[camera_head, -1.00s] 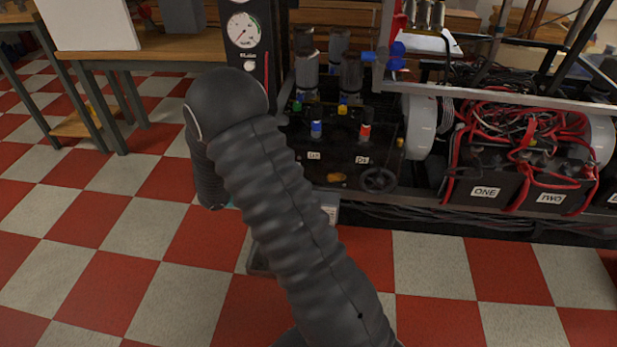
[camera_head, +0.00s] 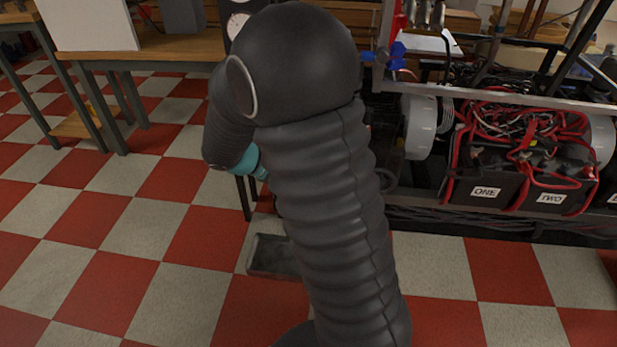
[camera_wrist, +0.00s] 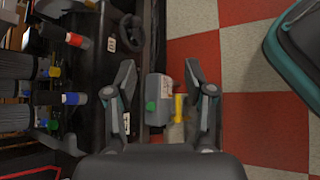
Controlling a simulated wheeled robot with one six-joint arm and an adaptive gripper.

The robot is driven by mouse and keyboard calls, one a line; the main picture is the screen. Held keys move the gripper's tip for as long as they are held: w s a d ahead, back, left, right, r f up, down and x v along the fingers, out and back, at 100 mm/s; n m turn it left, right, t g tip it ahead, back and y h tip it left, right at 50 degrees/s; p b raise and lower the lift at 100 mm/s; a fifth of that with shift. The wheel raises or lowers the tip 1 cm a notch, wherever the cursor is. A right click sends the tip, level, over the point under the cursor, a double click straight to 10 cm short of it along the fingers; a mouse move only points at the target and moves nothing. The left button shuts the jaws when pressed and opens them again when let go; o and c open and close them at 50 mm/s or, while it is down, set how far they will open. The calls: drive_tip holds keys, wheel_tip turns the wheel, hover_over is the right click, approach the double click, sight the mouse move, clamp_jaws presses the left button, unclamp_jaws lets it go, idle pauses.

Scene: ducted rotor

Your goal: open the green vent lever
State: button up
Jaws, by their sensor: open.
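In the wrist view my gripper (camera_wrist: 159,68) is open, with one dark finger on each side and nothing held. A small grey fitting (camera_wrist: 157,87) lies between and beyond the fingers. It carries a small green part (camera_wrist: 150,106), which may be the green vent lever, and a yellow handle (camera_wrist: 179,106) beside it. I cannot tell how the green part is turned. No contact with the fingers shows. In the head view my arm hides the gripper and this fitting.
Several bottle-like cylinders with coloured caps, including a blue one (camera_wrist: 71,98), and a black handwheel (camera_wrist: 131,32) are at the wrist view's left. Batteries with red cables (camera_head: 530,150) stand right in the head view. A grey tray (camera_head: 272,256) lies on the open checkered floor.

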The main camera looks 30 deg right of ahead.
drive_tip(key=shift+s+r, duration=0.15)
drive_tip(key=shift+s, duration=0.1)
